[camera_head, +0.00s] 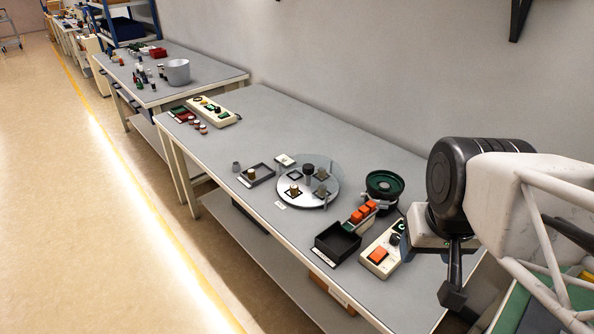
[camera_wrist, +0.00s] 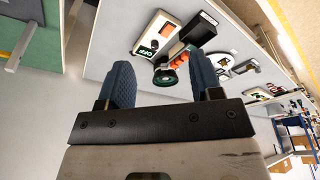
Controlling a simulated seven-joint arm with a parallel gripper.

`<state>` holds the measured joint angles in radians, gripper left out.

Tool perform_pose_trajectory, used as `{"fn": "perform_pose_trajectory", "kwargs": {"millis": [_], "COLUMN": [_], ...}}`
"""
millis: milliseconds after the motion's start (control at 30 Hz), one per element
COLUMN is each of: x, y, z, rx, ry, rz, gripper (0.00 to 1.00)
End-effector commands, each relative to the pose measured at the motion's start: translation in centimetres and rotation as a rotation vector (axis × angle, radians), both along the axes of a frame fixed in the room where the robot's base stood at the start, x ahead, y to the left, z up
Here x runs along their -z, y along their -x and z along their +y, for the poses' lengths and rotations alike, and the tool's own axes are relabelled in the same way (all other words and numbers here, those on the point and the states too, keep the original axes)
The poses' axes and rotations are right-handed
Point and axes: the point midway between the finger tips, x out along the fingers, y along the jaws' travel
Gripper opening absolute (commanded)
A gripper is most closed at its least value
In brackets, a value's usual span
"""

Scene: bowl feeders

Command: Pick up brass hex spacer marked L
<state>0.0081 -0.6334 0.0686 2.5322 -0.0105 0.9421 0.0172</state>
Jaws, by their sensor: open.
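Two small brass-coloured pieces show in the head view.
A green bowl feeder (camera_head: 384,184), orange blocks (camera_head: 363,212), a black bin (camera_head: 337,243) and a switch box with an orange button (camera_head: 378,255) lie between my gripper and the turntable. Dark and grey parts also stand on the turntable. The bench beyond the tray has free room.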

Motion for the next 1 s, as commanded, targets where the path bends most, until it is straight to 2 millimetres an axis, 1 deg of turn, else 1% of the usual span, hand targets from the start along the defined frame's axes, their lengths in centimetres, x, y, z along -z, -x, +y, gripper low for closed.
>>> {"fn": "perform_pose_trajectory", "kwargs": {"millis": [333,533,667,767,1000], "x": [0.0,0.3,0.6,1.0,2.2], "y": [-0.2,-1.5,-3.2,-4.9,-9.7], "z": [0.0,-0.1,-0.2,-0.3,0.1], "rx": [-0.008,-0.068,-0.145,-0.222,-0.43], "ry": [0.007,0.06,0.128,0.194,0.364], "rz": [0.004,0.032,0.066,0.099,0.18], "gripper": [0.6,0.6,0.6,0.6,0.6]}}
